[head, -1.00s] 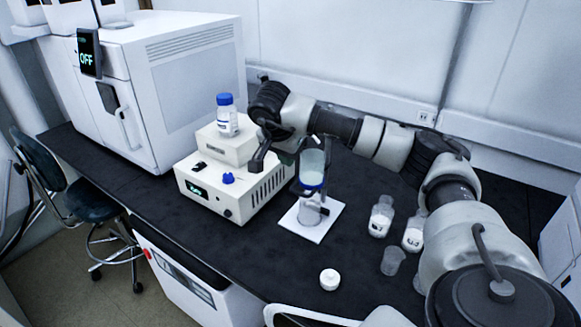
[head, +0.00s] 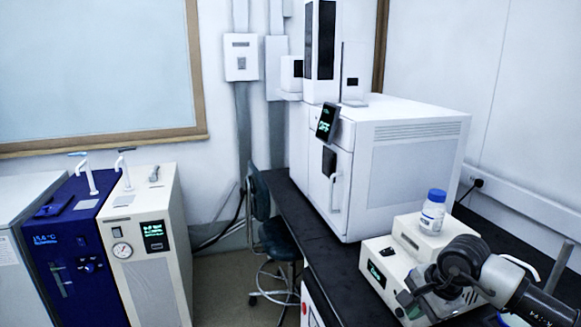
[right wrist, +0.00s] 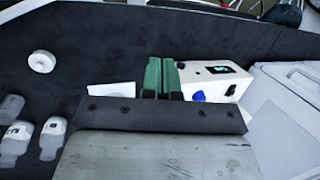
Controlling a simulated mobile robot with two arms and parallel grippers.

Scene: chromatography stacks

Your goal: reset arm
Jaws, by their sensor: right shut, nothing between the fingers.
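My right gripper (head: 408,299) is at the lower right of the head view, in front of the small white device with a green display (head: 377,275); the arm hides part of that device. In the right wrist view its two green fingers (right wrist: 161,78) are together with nothing between them. The device (right wrist: 218,71) with its blue knob is just right of the fingers, and a white plate (right wrist: 112,89) is just left. My left gripper is in neither view.
A blue-capped bottle (head: 432,212) stands on the device. A large white instrument (head: 400,165) stands behind it on the dark bench. A chair (head: 277,235) and floor units (head: 148,250) are left. A white cap (right wrist: 41,62) and several containers (right wrist: 52,138) lie left in the wrist view.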

